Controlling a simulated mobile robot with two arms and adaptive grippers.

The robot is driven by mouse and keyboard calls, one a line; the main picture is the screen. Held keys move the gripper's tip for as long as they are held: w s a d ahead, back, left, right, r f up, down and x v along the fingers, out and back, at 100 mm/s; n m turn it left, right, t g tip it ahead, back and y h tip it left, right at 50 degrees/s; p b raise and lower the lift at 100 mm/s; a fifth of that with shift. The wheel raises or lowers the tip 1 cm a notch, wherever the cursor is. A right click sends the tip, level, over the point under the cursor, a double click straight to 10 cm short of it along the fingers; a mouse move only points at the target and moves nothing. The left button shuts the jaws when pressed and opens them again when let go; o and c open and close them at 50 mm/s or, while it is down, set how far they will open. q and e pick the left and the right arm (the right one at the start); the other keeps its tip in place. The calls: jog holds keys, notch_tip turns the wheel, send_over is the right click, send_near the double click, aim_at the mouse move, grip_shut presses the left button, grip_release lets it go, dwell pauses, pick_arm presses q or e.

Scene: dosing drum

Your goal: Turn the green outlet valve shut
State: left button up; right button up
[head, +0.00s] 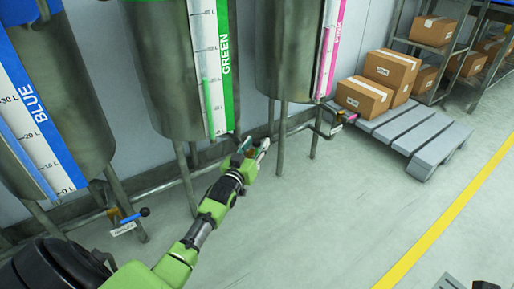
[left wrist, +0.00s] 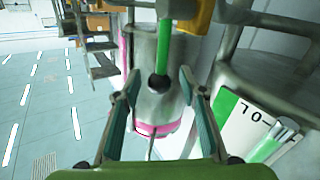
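The green drum (head: 175,75) with its green level label (head: 226,60) stands in the middle of the head view. My left gripper (head: 254,148) reaches low beside its outlet and covers most of the valve there. In the left wrist view the green valve handle (left wrist: 164,45) points toward the gripper and ends in a dark round tip. The two fingers of my left gripper (left wrist: 160,76) are spread on either side of that tip, with gaps showing. I cannot tell whether either touches it.
The blue drum (head: 75,100) with its blue valve handle (head: 135,215) is on the left. The pink drum (head: 288,50) and its pink valve handle (head: 350,118) are on the right. A pallet (head: 425,140) carries boxes (head: 390,70). The floor in front is clear.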

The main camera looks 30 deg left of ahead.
pick_arm(q)
jog(key=shift+w, duration=0.45)
grip_shut()
